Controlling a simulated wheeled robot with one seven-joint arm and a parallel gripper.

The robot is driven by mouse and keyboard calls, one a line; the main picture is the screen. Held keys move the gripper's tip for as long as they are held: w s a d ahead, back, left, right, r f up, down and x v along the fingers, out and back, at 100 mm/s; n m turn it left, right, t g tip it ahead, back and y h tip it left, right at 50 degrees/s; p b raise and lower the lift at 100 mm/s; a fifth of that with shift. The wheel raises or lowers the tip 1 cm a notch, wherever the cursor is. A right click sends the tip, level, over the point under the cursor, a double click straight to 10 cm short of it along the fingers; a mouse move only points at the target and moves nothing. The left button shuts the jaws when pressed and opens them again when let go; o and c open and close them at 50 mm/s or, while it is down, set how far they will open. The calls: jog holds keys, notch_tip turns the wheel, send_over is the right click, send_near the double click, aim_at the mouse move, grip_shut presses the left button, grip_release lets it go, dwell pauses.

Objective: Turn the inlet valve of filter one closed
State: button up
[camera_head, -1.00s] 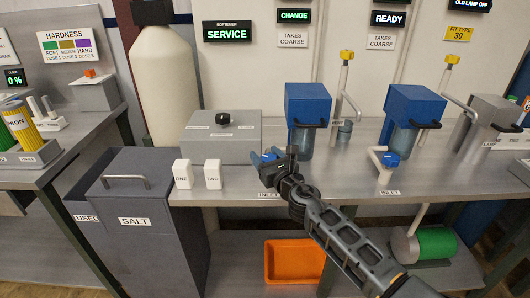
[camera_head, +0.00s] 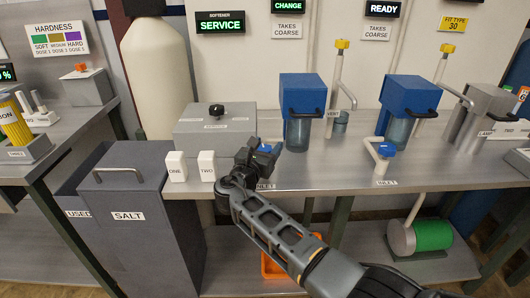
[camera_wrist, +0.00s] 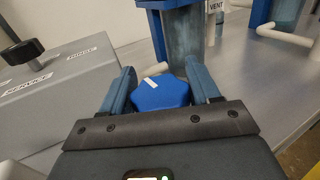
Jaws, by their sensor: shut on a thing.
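The inlet valve's blue lobed knob (camera_wrist: 160,92) sits between my fingers in the wrist view, with a white mark on its top. My gripper (camera_wrist: 163,84) is shut on this knob; its blue fingers stand at either side. In the head view my gripper (camera_head: 262,152) is over the INLET label (camera_head: 265,186) at the bench front, and mostly hides the valve. The left filter (camera_head: 303,98), with a blue head and clear bowl, stands just behind. Its display (camera_head: 288,5) reads CHANGE.
A second filter (camera_head: 410,95) stands to the right, with its own blue inlet valve (camera_head: 386,149). A grey softener box (camera_head: 215,130) and white blocks ONE (camera_head: 176,167) and TWO (camera_head: 206,166) are left of my gripper. A salt bin (camera_head: 125,215) stands at the bench's front left.

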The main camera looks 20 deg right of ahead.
jog(key=shift+d+m+g+h+b, duration=0.1)
jog(key=shift+m+g+h+b, duration=0.65)
jog(key=shift+m+g+h, duration=0.35)
jog(key=shift+s, duration=0.1)
jog(key=o, duration=1)
jog(key=shift+c, duration=0.2)
jog(key=shift+v, duration=3.9)
